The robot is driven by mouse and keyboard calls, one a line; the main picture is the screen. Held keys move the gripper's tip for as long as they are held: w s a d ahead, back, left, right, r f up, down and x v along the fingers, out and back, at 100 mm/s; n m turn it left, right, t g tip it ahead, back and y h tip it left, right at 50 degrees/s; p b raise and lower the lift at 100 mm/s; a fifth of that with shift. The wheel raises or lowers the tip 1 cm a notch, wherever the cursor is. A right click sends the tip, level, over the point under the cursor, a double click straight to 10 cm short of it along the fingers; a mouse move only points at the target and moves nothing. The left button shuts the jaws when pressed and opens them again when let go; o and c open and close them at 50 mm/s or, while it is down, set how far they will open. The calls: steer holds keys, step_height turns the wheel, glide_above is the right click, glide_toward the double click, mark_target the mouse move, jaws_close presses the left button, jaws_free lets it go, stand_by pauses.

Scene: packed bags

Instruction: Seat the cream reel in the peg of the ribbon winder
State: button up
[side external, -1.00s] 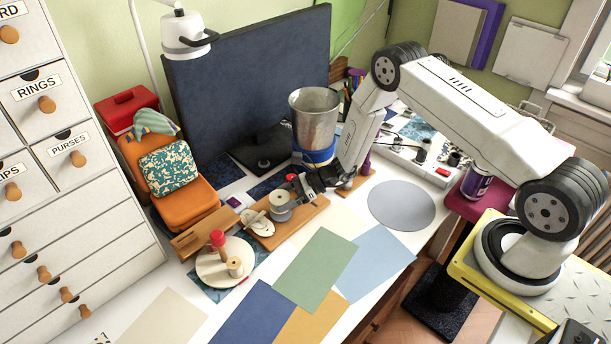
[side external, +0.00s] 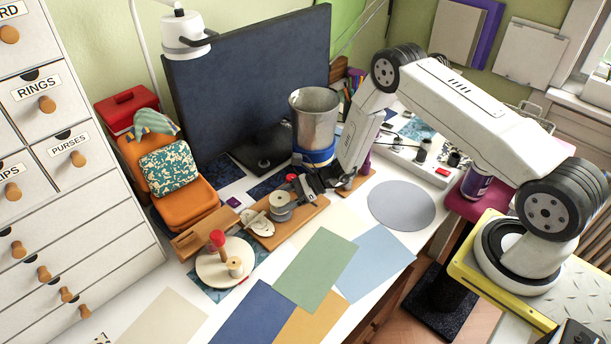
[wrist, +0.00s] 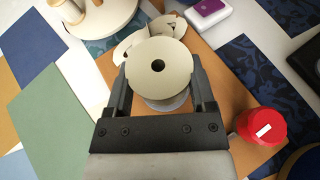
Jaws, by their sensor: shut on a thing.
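My gripper (wrist: 160,95) is shut on the cream reel (wrist: 158,66), with a dark finger on either side of it. The reel's round face and dark centre hole face the wrist camera. In the side view the reel (side external: 279,199) is over the wooden board of the ribbon winder (side external: 316,208), which also shows in the wrist view (wrist: 228,92). A grey round part (wrist: 168,104) shows just below the reel. The peg is hidden, so I cannot tell whether the reel is around it or above it. Thin cream discs (side external: 258,225) lie beside the reel on the board.
A round cream stand (side external: 212,270) holds a red spool (side external: 217,240) and a wooden spool (side external: 235,267). A red-topped item (wrist: 262,126) is close to the gripper's right. A metal pail (side external: 314,115) stands behind. Flat coloured sheets (side external: 315,270) cover the front table.

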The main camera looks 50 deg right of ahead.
steer(key=shift+f, duration=1)
steer(key=o, duration=1.2)
steer(key=shift+c, duration=0.2)
steer(key=shift+v, duration=3.95)
steer(key=shift+a+r, duration=0.1)
